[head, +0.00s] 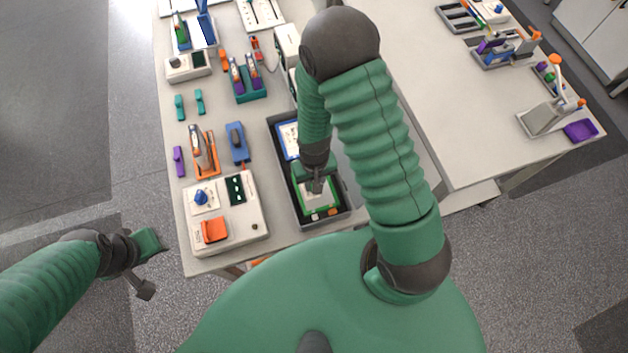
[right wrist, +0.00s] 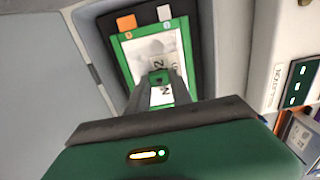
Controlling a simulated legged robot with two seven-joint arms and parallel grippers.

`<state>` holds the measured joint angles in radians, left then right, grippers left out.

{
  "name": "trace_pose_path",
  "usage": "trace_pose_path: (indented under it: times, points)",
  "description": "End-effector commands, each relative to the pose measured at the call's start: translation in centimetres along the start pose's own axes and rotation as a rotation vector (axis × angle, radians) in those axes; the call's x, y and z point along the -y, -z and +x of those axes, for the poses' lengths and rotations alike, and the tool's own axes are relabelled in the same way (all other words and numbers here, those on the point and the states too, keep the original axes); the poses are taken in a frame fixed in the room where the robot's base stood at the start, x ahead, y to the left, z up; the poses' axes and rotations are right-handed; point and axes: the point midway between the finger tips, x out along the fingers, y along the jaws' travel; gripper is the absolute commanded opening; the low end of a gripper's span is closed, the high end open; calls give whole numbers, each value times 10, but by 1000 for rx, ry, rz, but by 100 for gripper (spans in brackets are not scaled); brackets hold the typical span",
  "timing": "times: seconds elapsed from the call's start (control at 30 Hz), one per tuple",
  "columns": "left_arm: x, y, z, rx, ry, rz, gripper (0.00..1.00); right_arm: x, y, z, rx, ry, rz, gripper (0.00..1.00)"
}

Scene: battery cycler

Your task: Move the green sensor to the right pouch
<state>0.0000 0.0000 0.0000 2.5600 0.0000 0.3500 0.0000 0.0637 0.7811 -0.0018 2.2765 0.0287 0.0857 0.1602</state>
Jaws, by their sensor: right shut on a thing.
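My right gripper (head: 316,186) points down into a dark grey tray (head: 272,122), over a green-bordered pouch (head: 318,200). In the right wrist view its fingers (right wrist: 158,82) are shut on a small dark green piece (right wrist: 158,77), which looks like the green sensor. The piece is in front of the pouch's pale face; I cannot tell whether it touches. The pouch (right wrist: 128,45) has one orange and one white tab at its end. A blue-bordered pouch (head: 283,133) lies farther back in the tray, partly hidden by my right arm. My left gripper (head: 150,262) hangs off the table's left side.
A white device (head: 248,213) with a blue knob and orange switch stands left of the tray. An orange holder (head: 206,160), a blue block (head: 237,142) and a teal holder (head: 247,92) are behind it. Another table (head: 440,125) is at the right.

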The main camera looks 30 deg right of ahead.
Motion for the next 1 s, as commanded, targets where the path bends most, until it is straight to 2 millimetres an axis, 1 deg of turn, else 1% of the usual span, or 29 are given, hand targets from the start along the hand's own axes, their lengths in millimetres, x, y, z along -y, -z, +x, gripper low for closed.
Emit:
trace_pose_path:
  times: [0.13,0.17,0.3,0.33,0.37,0.63,0.73,0.77,0.87,0.97,1.0]
  points:
    - [0,0,2,0,0,0,36,0,0,2,0,0,0,0]
    - [0,0,2,0,0,0,36,0,0,2,0,0,0,28]
    - [0,0,1,0,0,0,36,0,0,2,0,0,0,46]
    - [0,0,1,0,0,0,36,0,0,2,0,0,0,50]
    - [0,0,1,0,0,0,36,0,0,2,0,0,0,52]
    - [0,0,1,0,0,0,36,0,0,1,0,0,0,52]
    - [0,0,2,0,0,0,36,0,1,-5,-3,0,0,52]
    - [0,-1,2,0,0,0,36,0,1,-9,-3,0,0,52]
    - [0,-1,4,0,0,0,36,0,2,-29,-7,1,0,52]
    - [0,-1,6,0,0,0,36,1,2,-57,-9,2,-1,52]
    - [0,-2,6,0,0,0,36,1,3,-70,-10,2,-1,52]
